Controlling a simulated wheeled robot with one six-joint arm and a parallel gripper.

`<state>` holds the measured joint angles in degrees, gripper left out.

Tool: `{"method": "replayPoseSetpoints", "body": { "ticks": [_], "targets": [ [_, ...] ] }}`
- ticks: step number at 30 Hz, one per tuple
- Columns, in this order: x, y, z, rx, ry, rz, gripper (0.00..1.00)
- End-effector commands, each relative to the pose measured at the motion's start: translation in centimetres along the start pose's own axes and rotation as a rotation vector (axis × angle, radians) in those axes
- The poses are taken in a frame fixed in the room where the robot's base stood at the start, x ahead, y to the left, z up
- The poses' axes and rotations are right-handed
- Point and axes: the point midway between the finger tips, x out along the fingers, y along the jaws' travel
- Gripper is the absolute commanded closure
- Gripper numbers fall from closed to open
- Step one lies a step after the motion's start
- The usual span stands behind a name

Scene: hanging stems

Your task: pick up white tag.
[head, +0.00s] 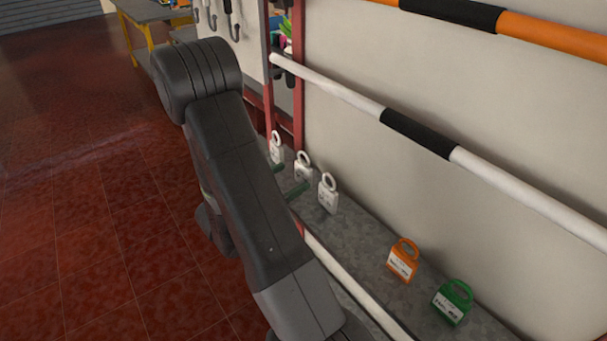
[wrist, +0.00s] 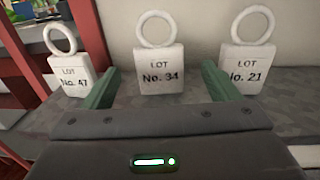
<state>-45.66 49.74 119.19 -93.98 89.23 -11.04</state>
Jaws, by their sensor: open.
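Three white tags with ring tops stand upright in a row on a grey ledge. In the wrist view they read LOT No. 47 (wrist: 70,76) at left, LOT No. 34 (wrist: 159,70) in the middle and a partly covered No. 21 (wrist: 247,70) at right. In the head view the white tags (head: 276,149), (head: 303,168) and (head: 328,196) stand beyond my arm. My gripper (wrist: 158,82) is open, its two green fingers pointing towards the middle tag, one to each side of it in the picture. I cannot tell whether the fingers reach it. Nothing is held.
An orange tag (head: 402,262) and a green tag (head: 453,302) stand further along the ledge (head: 362,245). A pale wall rises behind. A white bar (head: 345,95) with a black sleeve runs above the ledge. Red posts (head: 298,80) stand at the tags' left.

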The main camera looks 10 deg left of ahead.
Motion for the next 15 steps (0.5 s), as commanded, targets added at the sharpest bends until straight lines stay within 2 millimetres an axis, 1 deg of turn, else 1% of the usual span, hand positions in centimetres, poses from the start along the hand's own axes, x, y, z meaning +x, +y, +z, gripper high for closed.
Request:
{"method": "replayPoseSetpoints", "body": {
  "ticks": [5,15],
  "targets": [
    [0.8,-0.1,0.1,0.000,0.000,-0.002,0.18],
    [4.7,-0.2,0.4,-0.001,0.001,-0.004,0.18]
  ]
}}
